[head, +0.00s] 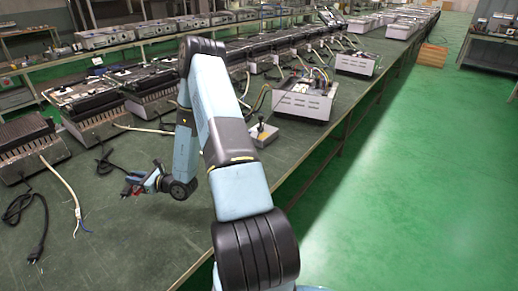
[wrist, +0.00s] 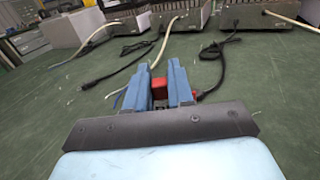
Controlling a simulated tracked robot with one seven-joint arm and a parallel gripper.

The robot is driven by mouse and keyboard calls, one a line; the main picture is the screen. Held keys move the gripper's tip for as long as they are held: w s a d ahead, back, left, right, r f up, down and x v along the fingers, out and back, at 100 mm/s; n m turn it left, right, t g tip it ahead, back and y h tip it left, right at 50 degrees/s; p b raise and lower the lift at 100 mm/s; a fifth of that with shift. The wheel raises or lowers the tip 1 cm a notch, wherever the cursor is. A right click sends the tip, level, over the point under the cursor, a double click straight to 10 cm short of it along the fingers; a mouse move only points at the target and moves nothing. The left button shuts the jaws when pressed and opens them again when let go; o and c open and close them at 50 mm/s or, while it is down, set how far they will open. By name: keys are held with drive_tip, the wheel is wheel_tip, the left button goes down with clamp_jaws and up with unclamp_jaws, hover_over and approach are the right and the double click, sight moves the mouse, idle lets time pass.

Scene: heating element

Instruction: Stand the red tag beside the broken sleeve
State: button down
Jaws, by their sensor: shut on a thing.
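My gripper (head: 138,184) is low over the green bench top in the head view. In the wrist view my gripper (wrist: 172,88) has its blue fingers shut on a small red block, seemingly the red tag (wrist: 160,84). Its lower part is hidden by the fingers. A second small red patch (wrist: 196,94) shows beside the right finger; I cannot tell whether it is part of the tag. A cream-sleeved cable (head: 62,187) with loose blue wire ends lies left of my gripper. I cannot tell whether its sleeve is the broken one.
A black cable with a plug (head: 37,253) lies at the far left. Another black cable (head: 104,165) ends close to my gripper. Heater units (head: 95,118) line the bench behind. The front bench surface is mostly clear.

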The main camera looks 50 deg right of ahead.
drive_tip(key=s+d+m+t+h, duration=0.15)
drive_tip(key=s+d, duration=0.35)
drive_tip(key=d, duration=0.5)
drive_tip(key=s+d+r+m+h, duration=0.15)
drive_tip(key=s+d, duration=0.35)
drive_tip(key=d, duration=0.6)
drive_tip(key=s+d+h, duration=0.2)
drive_tip(key=s+d, duration=0.4)
drive_tip(key=d, duration=0.4)
drive_tip(key=s+d+m+h, duration=0.2)
drive_tip(key=s+d+h, duration=0.1)
drive_tip(key=s+d, duration=0.65)
drive_tip(key=shift+t, duration=0.35)
drive_tip(key=w+f, duration=0.3)
drive_tip(key=w, duration=0.1)
drive_tip(key=w+f, duration=0.3)
drive_tip(key=w, duration=0.1)
drive_tip(key=w+f, duration=0.2)
drive_tip(key=w, duration=0.2)
drive_tip(key=shift+a+f, duration=0.2)
drive_tip(key=shift+f, duration=0.2)
drive_tip(key=f, duration=0.3)
drive_tip(key=shift+w+f, duration=0.25)
drive_tip(key=shift+w, duration=0.05)
drive_tip(key=shift+f, duration=0.1)
